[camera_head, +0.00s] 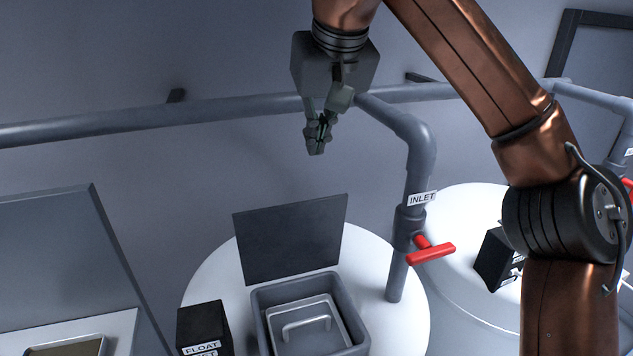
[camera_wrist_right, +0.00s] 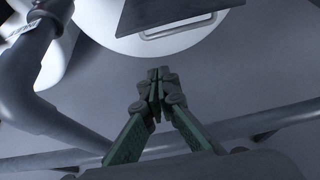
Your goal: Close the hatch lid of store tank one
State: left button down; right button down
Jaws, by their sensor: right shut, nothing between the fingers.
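A dark square hatch lid (camera_head: 290,240) stands raised, leaning back, at the rear edge of a grey hatch frame (camera_head: 262,318) on a round white tank (camera_head: 395,325). No tank number is readable. A metal plate with a handle (camera_head: 307,322) sits inside the open hatch. My right gripper (camera_head: 318,150) is shut and empty, fingers down, above and behind the lid and apart from it. In the right wrist view its fingertips (camera_wrist_right: 158,76) are together, with the lid (camera_wrist_right: 175,12) beyond them at the top edge. My left gripper is out of view.
A grey pipe (camera_head: 418,150) labelled INLET, with a red valve handle (camera_head: 430,252), drops to the tank's right side. A horizontal pipe (camera_head: 120,122) crosses the wall behind. A black FLOAT box (camera_head: 203,325) stands left of the hatch. Another white tank (camera_head: 460,225) stands right.

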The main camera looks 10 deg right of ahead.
aim_at(318, 204)
jog(key=x, duration=0.9)
jog(key=shift+w+d+f+p, duration=0.15)
jog(key=shift+f+p, duration=0.05)
jog(key=shift+p, duration=0.15)
jog(key=shift+f, duration=0.25)
jog(key=s, duration=0.1)
jog(key=s+d, duration=0.1)
jog(key=s, duration=0.1)
jog(key=shift+f+p, duration=0.15)
jog(key=shift+p, duration=0.25)
jog(key=shift+s, duration=0.4)
jog(key=shift+w+a+f, duration=0.1)
jog(key=shift+w+f, duration=0.05)
